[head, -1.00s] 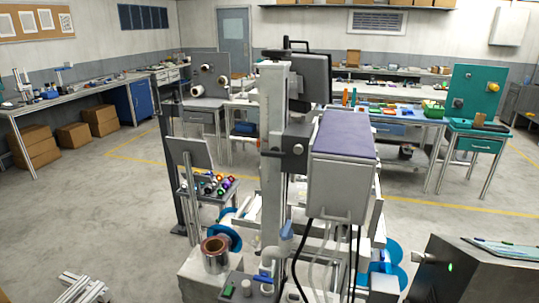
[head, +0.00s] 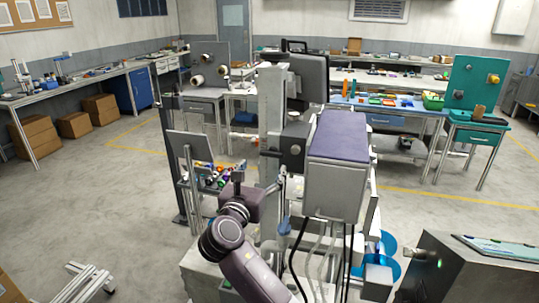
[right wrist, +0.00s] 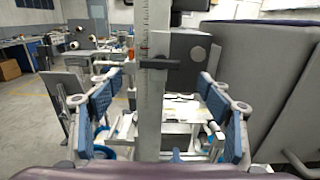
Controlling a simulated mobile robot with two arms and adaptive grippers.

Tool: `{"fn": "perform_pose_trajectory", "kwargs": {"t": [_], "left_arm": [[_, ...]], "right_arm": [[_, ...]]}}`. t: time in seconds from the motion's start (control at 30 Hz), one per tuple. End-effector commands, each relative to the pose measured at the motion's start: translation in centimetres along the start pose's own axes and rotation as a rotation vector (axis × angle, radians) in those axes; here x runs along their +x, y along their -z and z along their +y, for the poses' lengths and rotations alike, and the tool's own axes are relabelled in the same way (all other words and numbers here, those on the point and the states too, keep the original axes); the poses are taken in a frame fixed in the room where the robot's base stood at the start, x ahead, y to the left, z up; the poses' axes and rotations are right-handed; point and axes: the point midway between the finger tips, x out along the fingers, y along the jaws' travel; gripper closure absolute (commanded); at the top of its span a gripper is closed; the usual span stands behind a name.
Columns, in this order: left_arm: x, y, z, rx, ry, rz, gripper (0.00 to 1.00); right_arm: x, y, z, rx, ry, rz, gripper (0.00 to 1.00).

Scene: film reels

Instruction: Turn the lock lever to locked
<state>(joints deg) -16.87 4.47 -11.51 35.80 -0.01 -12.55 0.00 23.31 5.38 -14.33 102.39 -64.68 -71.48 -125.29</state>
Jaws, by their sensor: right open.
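A tall grey column (head: 271,110) carries a dark block (head: 292,146) with a round knob on its face. A small dark lever (head: 269,153) sticks out sideways to the left of the block, looking about horizontal. In the right wrist view the dark lever (right wrist: 153,63) crosses the column beside the block (right wrist: 182,68). My right gripper (right wrist: 160,80) is open and empty, its blue-padded fingers either side of the column in that picture. The lever appears ahead of the fingertips, with no contact visible. My left gripper is not in view.
A large grey box with a purple top (head: 340,140) stands right of the column. Cables hang under it. A tilted panel and a tray of colourful parts (head: 212,176) are on the left. A dark cabinet (head: 470,270) is at lower right.

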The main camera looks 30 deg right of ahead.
Motion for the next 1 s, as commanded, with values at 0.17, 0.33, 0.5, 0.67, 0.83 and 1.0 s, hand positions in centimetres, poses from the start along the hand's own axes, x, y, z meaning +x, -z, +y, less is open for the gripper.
{"fn": "perform_pose_trajectory", "kwargs": {"t": [0.17,0.33,0.5,0.67,0.83,1.0], "left_arm": [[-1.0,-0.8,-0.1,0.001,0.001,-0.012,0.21],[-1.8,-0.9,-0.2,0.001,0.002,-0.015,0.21],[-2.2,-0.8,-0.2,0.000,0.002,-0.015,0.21],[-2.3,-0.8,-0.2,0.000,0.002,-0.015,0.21],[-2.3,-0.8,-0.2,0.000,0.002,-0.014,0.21],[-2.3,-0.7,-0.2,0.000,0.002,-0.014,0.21]], "right_arm": [[2.4,-0.5,-0.2,-0.007,0.006,-0.002,0.28],[5.2,-0.4,-0.2,-0.006,0.005,-0.001,0.28],[7.0,-0.3,-0.1,-0.005,0.002,-0.002,0.28],[7.5,-0.1,-0.1,-0.003,0.002,0.000,0.28],[7.5,-0.1,-0.1,-0.003,0.002,-0.001,0.28],[7.5,-0.1,-0.1,-0.003,0.002,-0.001,0.44]]}}
